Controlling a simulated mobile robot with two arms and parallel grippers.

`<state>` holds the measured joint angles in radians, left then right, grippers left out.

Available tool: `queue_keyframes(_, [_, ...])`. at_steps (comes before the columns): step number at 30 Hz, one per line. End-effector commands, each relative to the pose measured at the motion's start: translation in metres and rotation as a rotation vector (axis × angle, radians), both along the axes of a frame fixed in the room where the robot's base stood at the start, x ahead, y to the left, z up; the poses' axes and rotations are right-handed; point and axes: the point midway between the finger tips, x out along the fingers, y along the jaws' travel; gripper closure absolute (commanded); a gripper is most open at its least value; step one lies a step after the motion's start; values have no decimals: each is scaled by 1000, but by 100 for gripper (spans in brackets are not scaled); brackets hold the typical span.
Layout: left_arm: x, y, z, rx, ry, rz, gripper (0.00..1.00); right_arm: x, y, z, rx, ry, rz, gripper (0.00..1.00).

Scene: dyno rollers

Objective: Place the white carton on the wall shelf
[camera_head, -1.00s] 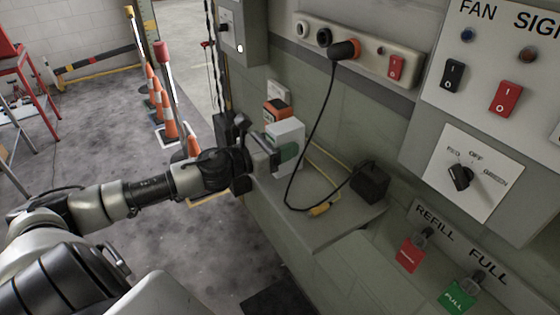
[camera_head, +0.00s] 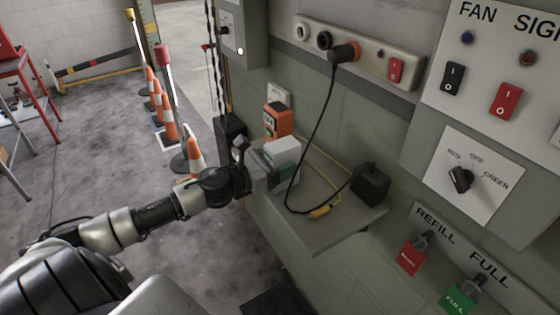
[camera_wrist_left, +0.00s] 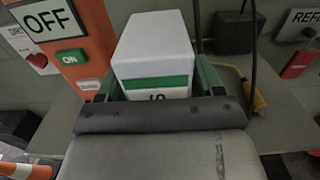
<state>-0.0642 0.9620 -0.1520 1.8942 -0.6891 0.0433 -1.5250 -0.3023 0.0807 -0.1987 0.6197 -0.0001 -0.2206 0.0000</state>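The white carton (camera_head: 284,151) with a green band is at my left gripper (camera_head: 272,168), over the far end of the wall shelf (camera_head: 303,232). In the left wrist view the carton (camera_wrist_left: 155,45) sits between the two green-sided fingers of my left gripper (camera_wrist_left: 158,92), one on each side of it, and they look closed on it. The carton looks tilted in the head view. Its underside is hidden, so I cannot tell whether it touches the shelf. My right gripper is not in view.
An orange box (camera_head: 277,120) stands behind the carton against the wall. A black adapter block (camera_head: 370,184) and a yellow cable connector (camera_head: 320,212) lie on the shelf's right part, with a black cable hanging down. The shelf's front middle is bare.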

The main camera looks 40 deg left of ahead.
Motion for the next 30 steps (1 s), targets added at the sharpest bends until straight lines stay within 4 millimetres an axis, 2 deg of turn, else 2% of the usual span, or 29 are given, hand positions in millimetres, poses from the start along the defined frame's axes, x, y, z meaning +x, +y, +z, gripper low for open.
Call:
queue_keyframes(11, [0,0,4,0,0,0,26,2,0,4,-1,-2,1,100])
queue_keyframes(14, [-5,2,0,-1,1,0,26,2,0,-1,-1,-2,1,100])
queue_keyframes(30, [-70,28,-1,-4,4,1,26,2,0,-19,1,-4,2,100])
